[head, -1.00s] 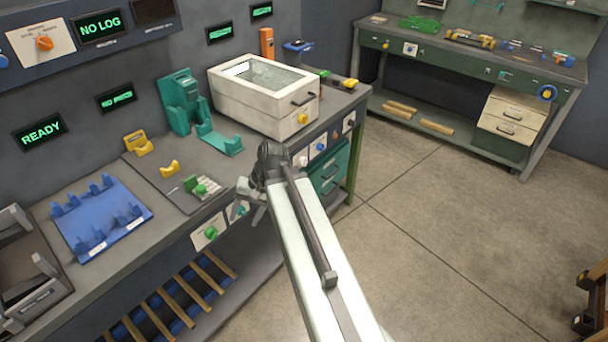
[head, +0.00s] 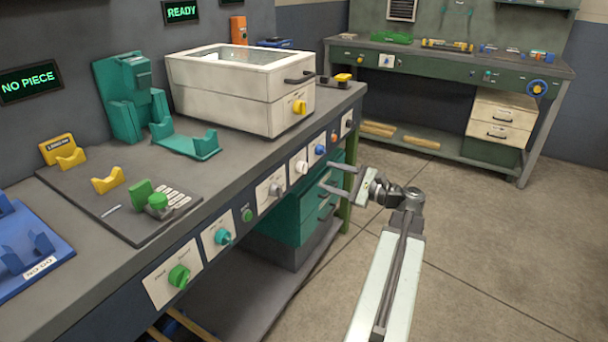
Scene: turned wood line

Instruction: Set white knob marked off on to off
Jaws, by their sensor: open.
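A white knob (head: 301,167) sits on a pale plate on the bench's front panel. A grey-white knob (head: 275,190) sits on another pale plate just left of it. The lettering on both plates is too small to read, so I cannot tell which is marked off and on, or how either is set. My gripper (head: 328,177) is open and empty, its fingers pointing left toward the panel. In the picture it is right of the white knob, apart from it, in front of the teal drawers.
The same panel carries a green knob (head: 179,276), a teal knob (head: 223,237) and a blue knob (head: 320,149). A white lidded box (head: 225,95) stands on the bench above. Teal drawers (head: 290,228) stand below. Open floor lies to the right.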

